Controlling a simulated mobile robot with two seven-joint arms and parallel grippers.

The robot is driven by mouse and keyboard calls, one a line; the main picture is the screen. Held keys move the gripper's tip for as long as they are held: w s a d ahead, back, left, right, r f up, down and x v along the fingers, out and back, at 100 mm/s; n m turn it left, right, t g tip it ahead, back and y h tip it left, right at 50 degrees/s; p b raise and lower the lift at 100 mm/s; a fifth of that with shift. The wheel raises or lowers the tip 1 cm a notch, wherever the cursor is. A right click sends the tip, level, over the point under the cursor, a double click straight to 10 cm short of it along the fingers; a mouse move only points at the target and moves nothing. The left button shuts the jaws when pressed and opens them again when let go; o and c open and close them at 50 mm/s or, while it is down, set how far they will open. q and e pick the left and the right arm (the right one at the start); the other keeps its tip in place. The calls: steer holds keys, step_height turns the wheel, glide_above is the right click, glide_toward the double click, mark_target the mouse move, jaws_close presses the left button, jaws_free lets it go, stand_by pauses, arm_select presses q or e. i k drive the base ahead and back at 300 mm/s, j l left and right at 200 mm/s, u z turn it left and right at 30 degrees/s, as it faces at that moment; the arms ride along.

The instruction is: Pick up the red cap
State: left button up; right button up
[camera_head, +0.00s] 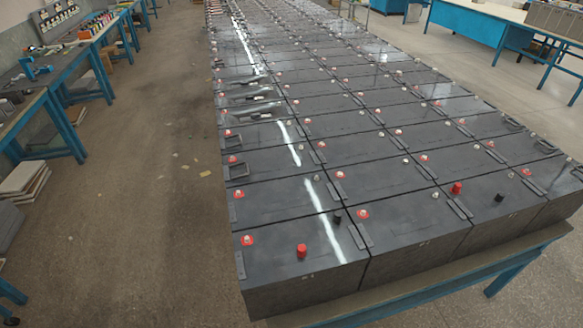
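A red cap (301,251) stands upright on top of the nearest battery (290,225), close to its front edge. A second, similar red cap (456,188) stands on a battery farther right in the front rows. Neither of my grippers shows in the head view, and nothing touches either cap.
Black caps (337,219) and (499,197) stand near the red ones. The battery rows rest on a blue-framed table (420,290) and stretch far back. Blue workbenches (70,80) line the left wall, with stacked boards (24,180) below. The floor (150,220) left of the batteries is mostly clear.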

mark_target(301, 249)
steer(key=i+j+z, duration=0.2)
steer(key=j+z, duration=0.2)
steer(key=j, duration=0.15)
steer(key=i+j+z, duration=0.35)
steer(key=j+z, duration=0.3)
steer(key=z, duration=0.2)
steer(key=j+z, duration=0.3)
steer(key=z, duration=0.15)
